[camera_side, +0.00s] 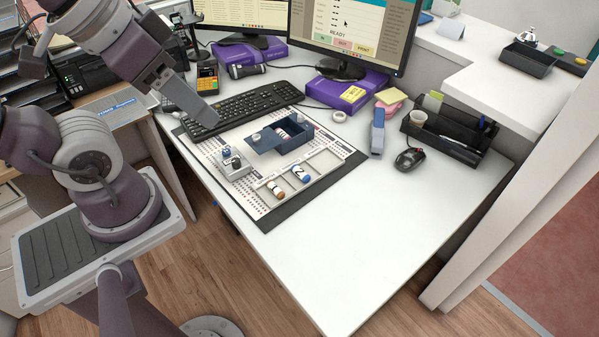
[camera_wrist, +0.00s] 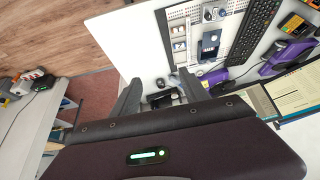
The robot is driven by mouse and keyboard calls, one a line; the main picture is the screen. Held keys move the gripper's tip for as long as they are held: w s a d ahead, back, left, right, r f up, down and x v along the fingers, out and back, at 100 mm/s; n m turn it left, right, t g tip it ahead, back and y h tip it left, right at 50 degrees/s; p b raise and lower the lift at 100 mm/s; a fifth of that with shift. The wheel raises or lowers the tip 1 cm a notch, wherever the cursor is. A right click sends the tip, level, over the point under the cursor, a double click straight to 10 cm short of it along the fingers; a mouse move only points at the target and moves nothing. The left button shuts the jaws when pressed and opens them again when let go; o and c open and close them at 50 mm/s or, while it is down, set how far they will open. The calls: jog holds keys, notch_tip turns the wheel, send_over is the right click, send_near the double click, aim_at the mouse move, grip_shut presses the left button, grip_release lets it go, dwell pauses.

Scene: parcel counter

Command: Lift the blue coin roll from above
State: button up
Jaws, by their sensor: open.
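The blue coin roll (camera_side: 300,173) lies in a shallow beige tray (camera_side: 318,186) on the printed mat, with white showing on its wrapper. An orange-and-white coin roll (camera_side: 275,190) lies in the tray to its left.
A dark blue open box (camera_side: 298,141) with rolls inside stands behind the tray. A small grey holder (camera_side: 235,162) with upright pieces stands left of it. The keyboard (camera_side: 258,104) lies behind, with the mouse (camera_side: 409,158) at right. The front desk is clear.

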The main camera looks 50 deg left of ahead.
jog(key=shift+c, duration=0.5)
jog(key=m+g, duration=0.5)
jog(key=m, duration=0.9)
send_over(301, 171)
notch_tip(301, 171, down, 21)
jog(key=f+m, duration=0.1)
jog(key=f, duration=0.2)
jog(key=f+m, duration=0.1)
jog(key=f, duration=0.3)
jog(key=a+f+m, duration=0.1)
jog(key=f, duration=0.3)
jog(key=shift+f+m+g, duration=0.2)
jog(key=shift+m+g, duration=0.1)
jog(key=shift+m, duration=0.1)
jog(key=f, duration=0.7)
jog(key=shift+d+f, duration=0.3)
jog(key=shift+d, duration=0.1)
jog(key=shift+r, duration=0.1)
grip_shut()
